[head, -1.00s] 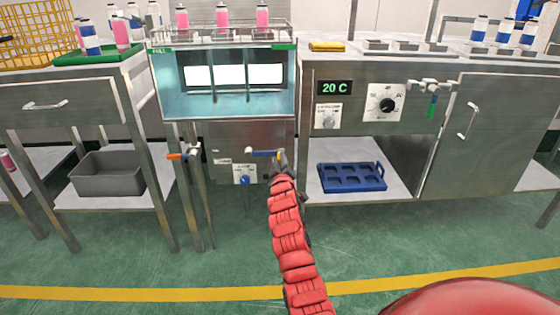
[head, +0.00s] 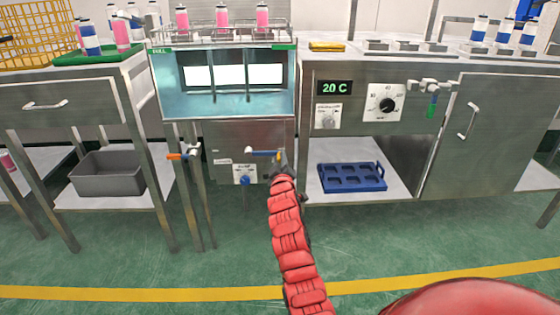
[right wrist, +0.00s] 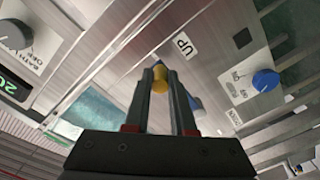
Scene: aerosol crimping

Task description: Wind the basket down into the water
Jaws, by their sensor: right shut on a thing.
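The wire basket (head: 275,35) holds pink cans (head: 222,16) and sits raised at the top of the glass-fronted tank. The pale blue water (head: 225,102) shows below it in the tank. A blue crank arm (head: 262,153) on the steel panel below the tank points right. My right gripper (head: 281,162) is at its right end, partly hidden by my red arm. In the right wrist view, its fingers (right wrist: 162,72) are shut on the yellow crank knob (right wrist: 160,80), close to an "UP" label (right wrist: 183,45). My left gripper is out of view.
An orange-handled valve (head: 180,155) and a blue knob (head: 245,180) are near the crank. A steel cabinet with a "20 C" display (head: 335,88) stands right, with a blue tray (head: 352,177) on its shelf. Green floor is clear in front.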

